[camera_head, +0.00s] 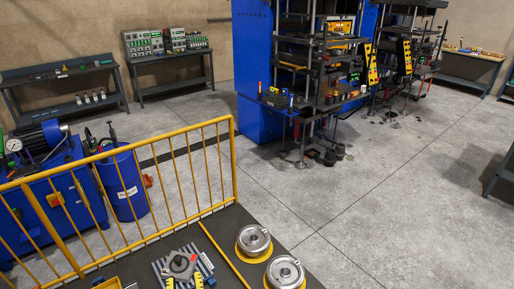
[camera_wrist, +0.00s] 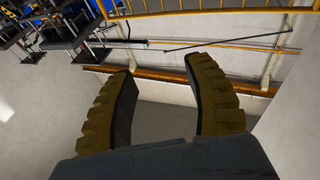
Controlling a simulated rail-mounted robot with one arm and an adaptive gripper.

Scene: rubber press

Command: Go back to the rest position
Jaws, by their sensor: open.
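My gripper (camera_wrist: 160,68) shows in the wrist view with its two ridged brown-yellow fingers spread apart. The gripper is open and empty. In the head view, a grey device with yellow-and-black parts (camera_head: 182,263) sits at the bottom edge, cut off by the frame. I cannot tell whether it is part of my arm.
A yellow railing (camera_head: 160,190) borders the dark platform (camera_head: 232,222), which carries two round metal parts (camera_head: 254,241) (camera_head: 286,272). A blue machine (camera_head: 55,195) and blue drum (camera_head: 122,183) stand left, a blue press (camera_head: 252,65) behind. The grey floor (camera_head: 400,190) at right is open.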

